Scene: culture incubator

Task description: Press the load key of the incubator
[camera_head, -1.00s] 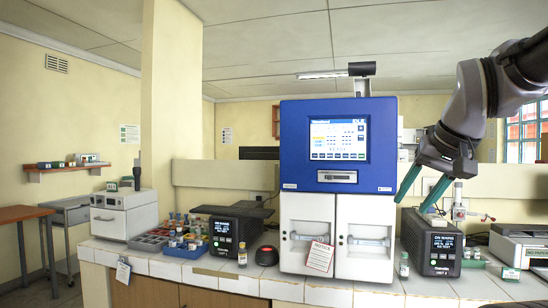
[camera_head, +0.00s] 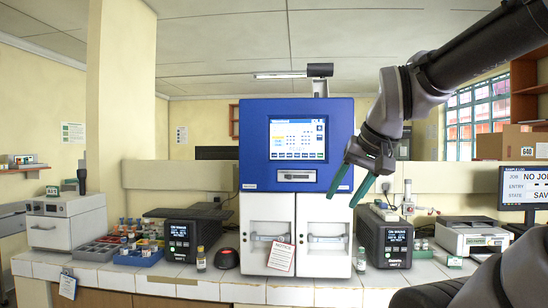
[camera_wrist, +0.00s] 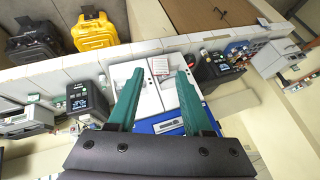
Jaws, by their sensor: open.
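The incubator (camera_head: 297,100) is a tall unit with a blue upper part and white lower doors, standing on the tiled bench in the head view. Its lit touchscreen (camera_head: 297,138) has a blue header and small icons and fields; I cannot read which key is the load key. A slot sits below the screen. My gripper (camera_head: 346,198) has green fingers, open and empty, pointing down in front of the blue part's lower right edge, right of and below the screen. In the wrist view the fingers (camera_wrist: 160,72) spread over the white doors (camera_wrist: 148,92); the screen is hidden there.
A notice tag (camera_head: 281,257) hangs on the left door. Black devices stand left (camera_head: 188,236) and right (camera_head: 388,240) of the incubator, with small vials close by. A monitor (camera_head: 524,187) and a printer-like box (camera_head: 472,236) are at the right. Black and yellow cases (camera_wrist: 93,32) show in the wrist view.

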